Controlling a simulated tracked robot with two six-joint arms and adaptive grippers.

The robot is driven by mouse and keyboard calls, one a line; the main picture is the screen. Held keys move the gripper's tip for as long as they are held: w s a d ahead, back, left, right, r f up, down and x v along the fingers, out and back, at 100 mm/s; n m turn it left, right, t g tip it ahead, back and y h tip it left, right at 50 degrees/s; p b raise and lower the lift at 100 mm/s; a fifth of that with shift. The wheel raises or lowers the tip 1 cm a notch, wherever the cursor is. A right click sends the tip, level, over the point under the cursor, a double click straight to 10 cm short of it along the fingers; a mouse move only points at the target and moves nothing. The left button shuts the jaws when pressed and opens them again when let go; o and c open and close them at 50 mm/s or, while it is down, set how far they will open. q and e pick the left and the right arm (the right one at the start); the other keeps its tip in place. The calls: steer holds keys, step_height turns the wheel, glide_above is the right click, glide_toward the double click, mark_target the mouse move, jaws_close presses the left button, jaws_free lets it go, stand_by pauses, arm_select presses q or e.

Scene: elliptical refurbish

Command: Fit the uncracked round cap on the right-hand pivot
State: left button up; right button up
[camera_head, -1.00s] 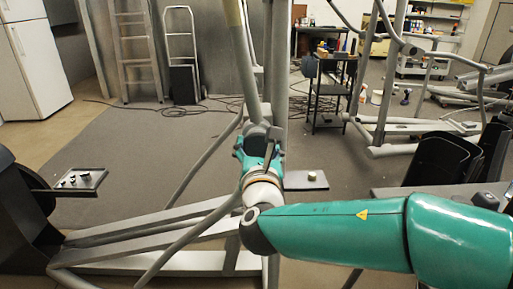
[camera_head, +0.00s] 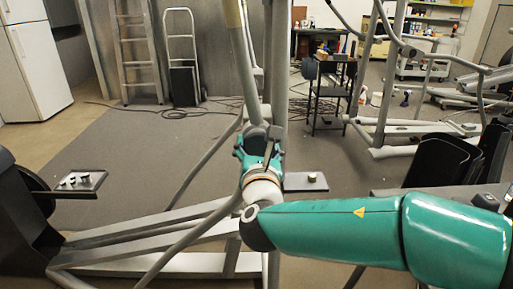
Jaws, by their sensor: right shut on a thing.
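My right gripper (camera_head: 259,134) is at the upright grey post (camera_head: 279,85) of the elliptical, in the middle of the head view. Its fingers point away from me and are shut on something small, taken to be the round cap. The gripper body and wrist hide most of it, so I cannot tell whether it is cracked. The right-hand pivot is not clearly visible; I cannot tell whether the cap touches it. My left gripper is not in view.
A dark tray (camera_head: 92,184) with several small parts is at left. A small tray (camera_head: 294,183) with a light round part (camera_head: 312,177) is right of the post. Slanted grey frame bars (camera_head: 150,234) cross the lower left. Grey mat (camera_head: 130,135) lies open behind.

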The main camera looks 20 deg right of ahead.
steer(key=o, duration=1.6)
steer(key=shift+w, duration=0.1)
steer(key=shift+o, duration=0.2)
steer(key=v, duration=1.2)
